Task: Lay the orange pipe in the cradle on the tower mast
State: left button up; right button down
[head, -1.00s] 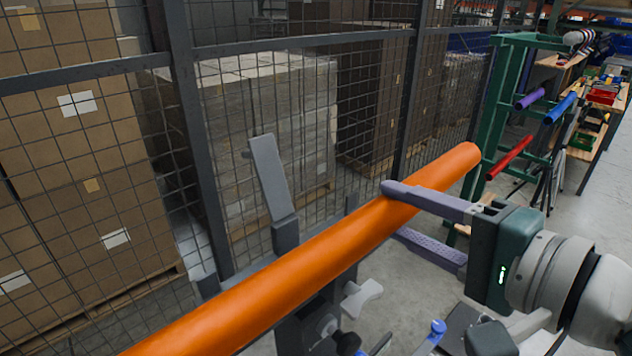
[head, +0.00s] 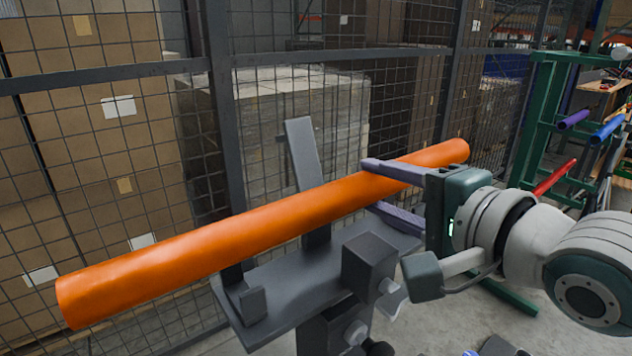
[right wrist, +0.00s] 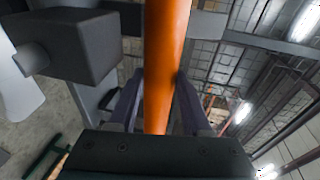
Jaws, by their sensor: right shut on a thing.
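The orange pipe (head: 240,236) runs across the head view, its near end low at the left and its far end up at the right. My right gripper (head: 385,188) is shut on the pipe near its far end. In the right wrist view the pipe (right wrist: 166,70) passes between the two fingers (right wrist: 157,105). The grey tower mast top (head: 310,280) has a flat plate, an upright slanted arm (head: 302,150) behind the pipe and a block (head: 369,262) in front. The pipe shows above the plate; whether it touches is unclear. My left gripper is not in view.
A wire mesh fence (head: 270,60) stands behind the mast, with stacked cardboard boxes (head: 85,140) behind it. A green rack (head: 545,110) with purple, blue and red pipes stands at the right.

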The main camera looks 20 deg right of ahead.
jog(key=shift+f+b, duration=1.4)
jog(key=shift+f, duration=0.95)
jog(key=shift+c, duration=1.8)
grip_release()
jog(key=shift+o, duration=0.5)
jog(key=shift+f, duration=0.15)
jog(key=shift+f, duration=0.15)
jog(key=shift+s, duration=0.15)
